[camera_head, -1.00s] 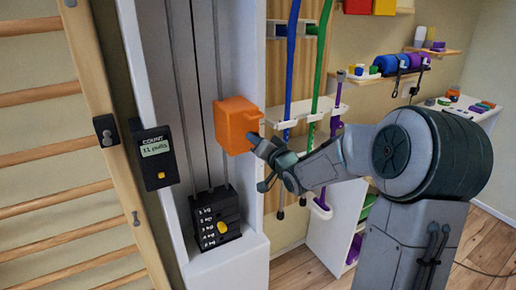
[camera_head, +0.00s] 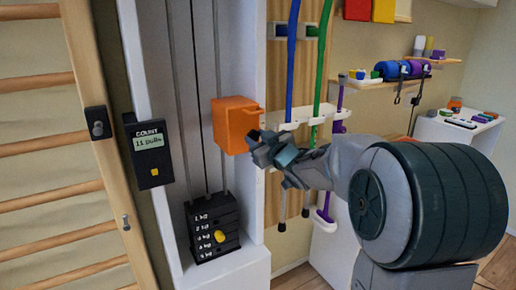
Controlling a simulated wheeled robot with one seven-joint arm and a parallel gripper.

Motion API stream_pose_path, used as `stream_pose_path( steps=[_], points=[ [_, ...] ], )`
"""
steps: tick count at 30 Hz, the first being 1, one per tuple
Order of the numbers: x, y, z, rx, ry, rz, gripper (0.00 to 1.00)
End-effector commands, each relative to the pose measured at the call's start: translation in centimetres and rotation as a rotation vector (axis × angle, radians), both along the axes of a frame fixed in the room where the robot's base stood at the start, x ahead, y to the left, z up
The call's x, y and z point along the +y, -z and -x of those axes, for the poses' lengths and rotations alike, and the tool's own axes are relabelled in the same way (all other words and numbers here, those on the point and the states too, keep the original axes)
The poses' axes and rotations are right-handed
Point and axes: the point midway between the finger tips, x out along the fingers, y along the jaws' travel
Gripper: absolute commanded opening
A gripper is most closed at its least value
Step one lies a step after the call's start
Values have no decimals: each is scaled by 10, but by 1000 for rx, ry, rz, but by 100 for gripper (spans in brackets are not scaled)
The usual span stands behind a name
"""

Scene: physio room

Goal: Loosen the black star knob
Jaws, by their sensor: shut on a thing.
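An orange block (camera_head: 232,122) sits on the vertical rods of the white weight column. My gripper (camera_head: 255,142) is at the lower right side of this block, with its fingers closed there. The black star knob cannot be made out on its own; the fingers cover the spot at the block's side where they are shut on it. My wrist and arm reach in from the right.
A weight stack (camera_head: 213,228) with a yellow pin stands below the block. A black counter (camera_head: 148,152) is on the column's left, beside wooden wall bars (camera_head: 85,110). Blue (camera_head: 291,70) and green bands hang right of the column, near my wrist.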

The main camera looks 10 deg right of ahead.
Motion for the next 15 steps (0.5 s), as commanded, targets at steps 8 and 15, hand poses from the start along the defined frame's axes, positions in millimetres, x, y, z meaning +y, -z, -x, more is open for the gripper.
stream_pose_path(
  steps=[8, 15],
  points=[
    [1, 4, 0, -83, -1, 250, 10],
    [1, 4, 0, -153, 0, 467, 10]
  ],
)
